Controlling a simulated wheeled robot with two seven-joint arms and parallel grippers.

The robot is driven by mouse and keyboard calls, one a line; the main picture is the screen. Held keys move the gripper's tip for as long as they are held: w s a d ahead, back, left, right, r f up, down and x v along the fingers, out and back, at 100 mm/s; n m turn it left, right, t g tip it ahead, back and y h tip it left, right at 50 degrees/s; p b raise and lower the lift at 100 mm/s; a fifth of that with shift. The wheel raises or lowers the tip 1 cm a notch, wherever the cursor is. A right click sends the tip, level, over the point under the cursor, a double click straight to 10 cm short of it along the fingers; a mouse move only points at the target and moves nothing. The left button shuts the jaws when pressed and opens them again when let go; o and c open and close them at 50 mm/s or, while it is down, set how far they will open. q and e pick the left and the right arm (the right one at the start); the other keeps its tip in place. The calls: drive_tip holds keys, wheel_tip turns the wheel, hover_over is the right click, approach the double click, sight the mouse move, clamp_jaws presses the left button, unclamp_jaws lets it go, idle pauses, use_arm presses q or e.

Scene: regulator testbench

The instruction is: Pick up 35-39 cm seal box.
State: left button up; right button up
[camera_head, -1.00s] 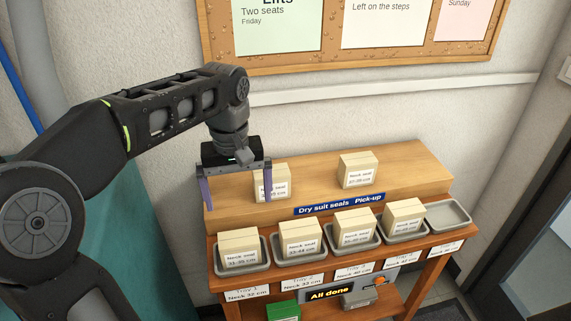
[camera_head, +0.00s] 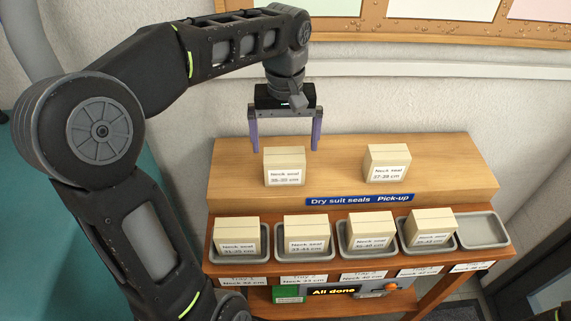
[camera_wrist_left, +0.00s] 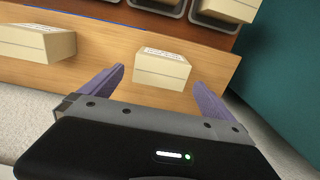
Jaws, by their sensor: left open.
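A cream seal box (camera_head: 284,168) stands upright on the left of the wooden upper shelf. Its small label seems to read 35-39 cm, but the digits are blurred. My left gripper (camera_head: 285,149) is open, pointing down, above and slightly behind this box, with its purple fingers spread wider than the box. In the left wrist view the box (camera_wrist_left: 162,70) appears between and just beyond the open fingertips (camera_wrist_left: 158,77), with nothing held. A second cream box (camera_head: 388,165) stands to the right on the same shelf, its label seeming to read 37-39 cm. My right gripper is not in view.
Several grey trays line the lower ledge; the left ones each hold a cream box (camera_head: 237,236), and the rightmost tray (camera_head: 482,231) is empty. A blue pick-up sign (camera_head: 360,199) runs along the shelf front. A wall rises behind. The shelf between its two boxes is clear.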

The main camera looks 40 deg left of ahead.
sight(285, 154)
use_arm(q)
drive_tip(key=shift+f, duration=0.6)
drive_tip(key=shift+f+p, duration=0.55)
drive_tip(key=shift+f, duration=2.05)
drive_tip(key=shift+s, duration=0.1)
drive_tip(key=shift+c, duration=0.2)
drive_tip(key=c, duration=1.8)
